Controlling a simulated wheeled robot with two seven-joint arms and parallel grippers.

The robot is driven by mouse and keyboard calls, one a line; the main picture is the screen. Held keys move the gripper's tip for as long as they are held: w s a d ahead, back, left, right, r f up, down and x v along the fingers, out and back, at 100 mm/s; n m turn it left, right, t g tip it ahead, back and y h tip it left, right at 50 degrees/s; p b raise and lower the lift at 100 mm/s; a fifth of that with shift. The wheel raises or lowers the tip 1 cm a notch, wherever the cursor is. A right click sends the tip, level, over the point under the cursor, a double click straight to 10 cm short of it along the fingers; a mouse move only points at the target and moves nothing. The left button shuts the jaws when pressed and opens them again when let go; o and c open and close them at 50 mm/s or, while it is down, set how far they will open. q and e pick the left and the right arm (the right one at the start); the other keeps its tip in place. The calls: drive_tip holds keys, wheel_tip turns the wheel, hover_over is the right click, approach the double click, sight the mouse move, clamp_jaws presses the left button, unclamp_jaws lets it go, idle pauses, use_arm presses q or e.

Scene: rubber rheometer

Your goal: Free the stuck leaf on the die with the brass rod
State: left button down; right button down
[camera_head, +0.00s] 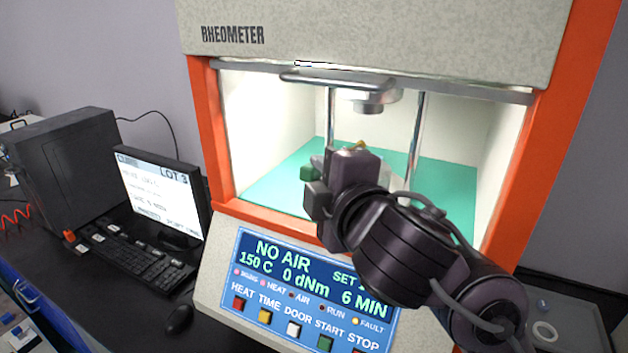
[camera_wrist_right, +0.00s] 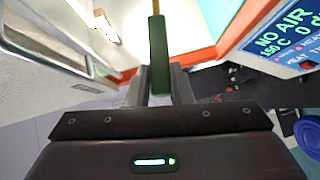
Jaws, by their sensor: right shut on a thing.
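My right gripper (camera_head: 335,168) is inside the open front of the rheometer (camera_head: 205,130), over its chamber. It is shut on the dark green handle (camera_wrist_right: 159,60) of the brass rod (camera_wrist_right: 156,6), which points away from the gripper in the right wrist view. In the head view a small brass-coloured bit (camera_head: 360,144) shows just above the gripper. The upper die (camera_head: 370,106) hangs above the gripper, apart from it. The lower die is mostly hidden behind my gripper and arm. I cannot make out the leaf. My left gripper is not in view.
Metal columns (camera_head: 416,135) and the orange frame (camera_head: 545,165) bound the chamber, which has a teal floor (camera_head: 455,190). The control panel (camera_head: 300,290) below reads NO AIR. A monitor (camera_head: 160,190), keyboard (camera_head: 135,258) and mouse (camera_head: 180,319) stand left on the black bench.

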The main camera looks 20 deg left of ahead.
drive_tip(key=shift+w+d+f+b, duration=0.2)
drive_tip(key=shift+w+f+b, duration=0.5)
drive_tip(key=shift+w+f, duration=0.25)
drive_tip(key=shift+w+d+f+b, duration=0.15)
drive_tip(key=shift+w+f+b, duration=0.5)
drive_tip(key=shift+w+f, duration=0.25)
drive_tip(key=shift+f, duration=0.15)
drive_tip(key=s+a+r, duration=0.1)
drive_tip(key=s+a, duration=0.1)
drive_tip(key=s, duration=0.8)
drive_tip(key=s+a+r, duration=0.2)
drive_tip(key=s, duration=0.8)
drive_tip(key=shift+r+p, duration=0.3)
drive_tip(key=shift+p, duration=0.15)
idle(0.6)
